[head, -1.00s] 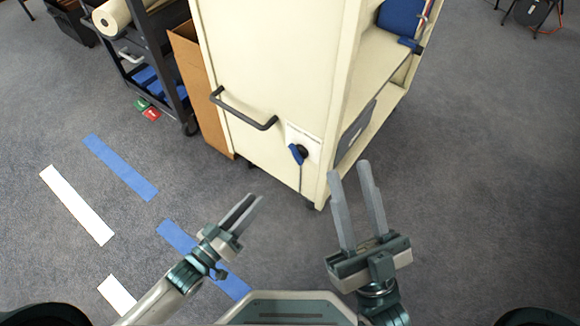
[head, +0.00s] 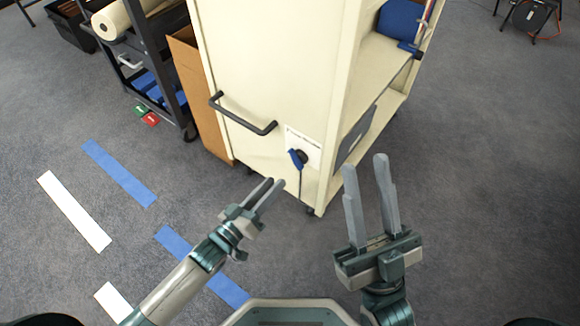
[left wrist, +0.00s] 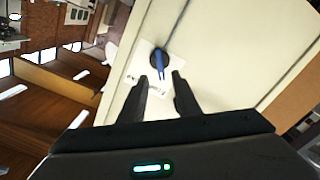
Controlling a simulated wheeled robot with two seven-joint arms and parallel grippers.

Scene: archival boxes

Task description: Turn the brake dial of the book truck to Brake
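The cream book truck (head: 268,75) stands ahead of me. Low on its near end panel is the brake dial (head: 297,158), black with a blue handle, on a white label plate (head: 305,143). In the left wrist view the dial (left wrist: 159,62) lies beyond and between the two fingertips. My left gripper (head: 268,185) is open and empty, a little short of the dial and apart from it. My right gripper (head: 365,165) is open and empty, to the right of the dial, in front of the truck's shelf side.
A dark grey bar handle (head: 243,116) juts from the end panel above left of the dial. A brown board (head: 205,100) and a dark cart (head: 150,60) stand left of the truck. Blue and white tape marks the floor (head: 120,172).

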